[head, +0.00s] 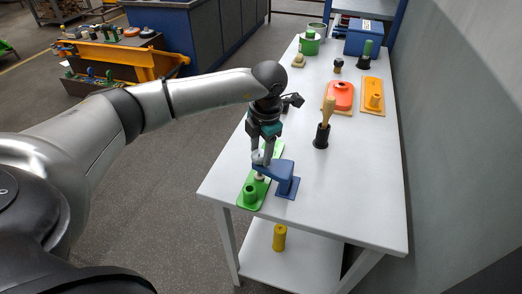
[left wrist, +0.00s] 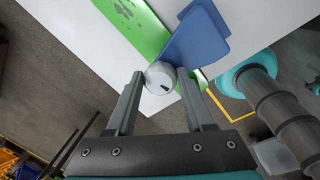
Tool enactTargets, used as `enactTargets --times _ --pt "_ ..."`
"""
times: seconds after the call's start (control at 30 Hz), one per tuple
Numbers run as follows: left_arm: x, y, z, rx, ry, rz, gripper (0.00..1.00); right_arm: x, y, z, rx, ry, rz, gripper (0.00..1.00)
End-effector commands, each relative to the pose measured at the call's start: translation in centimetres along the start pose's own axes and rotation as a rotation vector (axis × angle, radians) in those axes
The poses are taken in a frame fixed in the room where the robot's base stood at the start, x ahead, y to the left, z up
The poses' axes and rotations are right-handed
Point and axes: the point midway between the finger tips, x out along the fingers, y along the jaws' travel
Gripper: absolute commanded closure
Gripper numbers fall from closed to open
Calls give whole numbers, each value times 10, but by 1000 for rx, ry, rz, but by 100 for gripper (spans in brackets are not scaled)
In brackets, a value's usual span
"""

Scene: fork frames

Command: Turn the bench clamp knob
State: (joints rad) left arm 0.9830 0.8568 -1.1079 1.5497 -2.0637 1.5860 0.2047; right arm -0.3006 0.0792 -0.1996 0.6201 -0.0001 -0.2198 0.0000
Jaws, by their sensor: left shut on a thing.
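The bench clamp (head: 284,172) is blue and stands near the front left part of the white table, its arm reaching left over a green plate (head: 246,205). In the left wrist view the blue clamp arm (left wrist: 200,40) lies beyond the clamp knob (left wrist: 160,75), which is round and light grey with a dark mark on its face. My left gripper (left wrist: 160,82) is shut on the knob, one finger on each side. In the head view my left gripper (head: 262,158) comes down from above and largely hides the knob. My right gripper is in neither view.
A black holder (head: 321,138) with a wooden-handled tool, an orange-red part (head: 340,95) and a yellow part (head: 374,100) stand farther back. The table's front right is clear; a grey wall runs along the right.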

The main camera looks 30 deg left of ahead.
Motion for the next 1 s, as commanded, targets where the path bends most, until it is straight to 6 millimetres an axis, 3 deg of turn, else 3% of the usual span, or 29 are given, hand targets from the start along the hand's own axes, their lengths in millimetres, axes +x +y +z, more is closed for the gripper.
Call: enactTargets --times 0.17,0.2,0.43,0.77,1.0 --pt "-2 1 1 -3 -3 2 100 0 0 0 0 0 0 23" --pt "-2 1 1 -3 -3 2 44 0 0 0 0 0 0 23" --pt "-1 1 0 -3 -2 1 18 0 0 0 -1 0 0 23" --pt "-4 0 1 -3 -2 1 17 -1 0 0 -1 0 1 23" --pt "-43 1 2 -3 -6 2 17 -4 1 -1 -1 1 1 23"
